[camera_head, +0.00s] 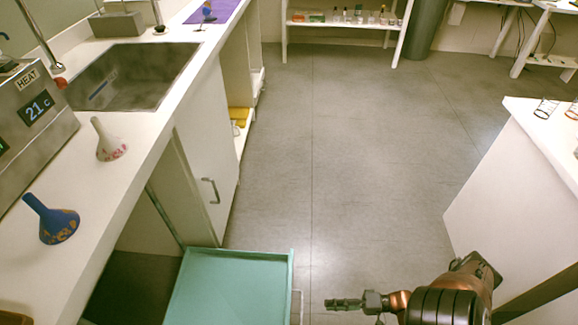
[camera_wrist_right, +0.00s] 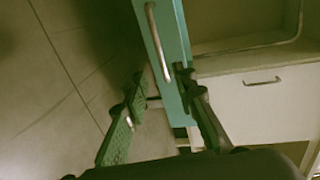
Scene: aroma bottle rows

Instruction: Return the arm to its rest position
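My right arm reaches in from the lower right in the head view. Its gripper (camera_head: 345,304) is over the floor, to the right of the pulled-out teal drawer (camera_head: 230,285), with a gap to the drawer's handle (camera_head: 299,305). In the right wrist view the gripper (camera_wrist_right: 160,80) has its two fingers spread with nothing between them. The drawer front (camera_wrist_right: 174,50) and its handle (camera_wrist_right: 158,42) show beyond the fingertips. My left gripper is not in view.
The white counter (camera_head: 140,135) at left holds a blue funnel (camera_head: 55,220), a pale funnel (camera_head: 108,140) and a heater (camera_head: 35,115). A white table (camera_head: 520,180) stands at right, close to my right arm. The floor (camera_head: 350,150) between is clear.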

